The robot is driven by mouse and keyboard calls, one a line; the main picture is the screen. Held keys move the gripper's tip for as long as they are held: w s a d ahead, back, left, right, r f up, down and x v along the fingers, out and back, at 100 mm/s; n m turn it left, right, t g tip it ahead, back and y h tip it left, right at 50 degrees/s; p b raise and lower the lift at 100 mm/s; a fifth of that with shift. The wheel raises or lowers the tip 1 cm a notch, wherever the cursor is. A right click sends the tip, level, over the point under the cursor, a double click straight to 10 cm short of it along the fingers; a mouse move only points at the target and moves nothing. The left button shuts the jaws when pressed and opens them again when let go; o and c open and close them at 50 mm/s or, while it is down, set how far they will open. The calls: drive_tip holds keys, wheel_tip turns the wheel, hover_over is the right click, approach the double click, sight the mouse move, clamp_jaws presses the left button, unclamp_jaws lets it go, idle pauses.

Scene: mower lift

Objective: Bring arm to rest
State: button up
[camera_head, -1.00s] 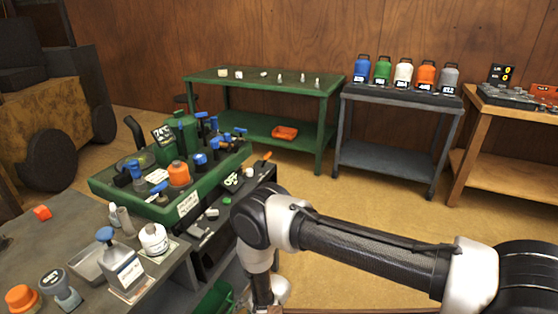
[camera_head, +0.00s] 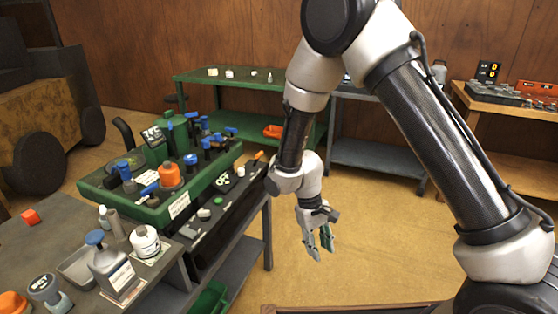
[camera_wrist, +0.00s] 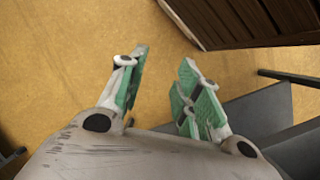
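My gripper (camera_head: 320,250) hangs down in the head view, over the floor to the right of the workbench. In the wrist view my gripper (camera_wrist: 160,85) shows its two green-padded fingers spread apart with bare floor between them. It is open and empty. My arm is raised and bent, with its upper links crossing the right half of the head view.
A dark workbench (camera_head: 62,222) with bottles and a green tray (camera_head: 190,192) stands at left. Behind are a green table (camera_head: 228,83), a grey cart (camera_head: 375,157) partly hidden by my arm, and a wooden table (camera_head: 530,113). Floor (camera_head: 375,235) right of my gripper is clear.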

drive_tip(key=s+d+r+m+t+y, duration=0.1)
drive_tip(key=s+d+r+m+t, duration=0.1)
drive_tip(key=s+d+r, duration=0.3)
drive_tip(key=s+d+r+m+t, duration=0.2)
drive_tip(key=s+d+r, duration=0.2)
drive_tip(key=d+r, duration=0.7)
drive_tip(key=s+d+r+m+t+y, duration=0.1)
drive_tip(key=s+d+r+t, duration=0.2)
drive_tip(key=d+r, duration=0.6)
wheel_tip(320, 180, up, 11)
drive_tip(key=s, duration=0.2)
drive_tip(key=shift+s+f+m+y, duration=0.15)
drive_tip(key=shift+s+m+y, duration=0.15)
drive_tip(key=shift+s+m, duration=0.1)
drive_tip(key=shift+w, duration=0.1)
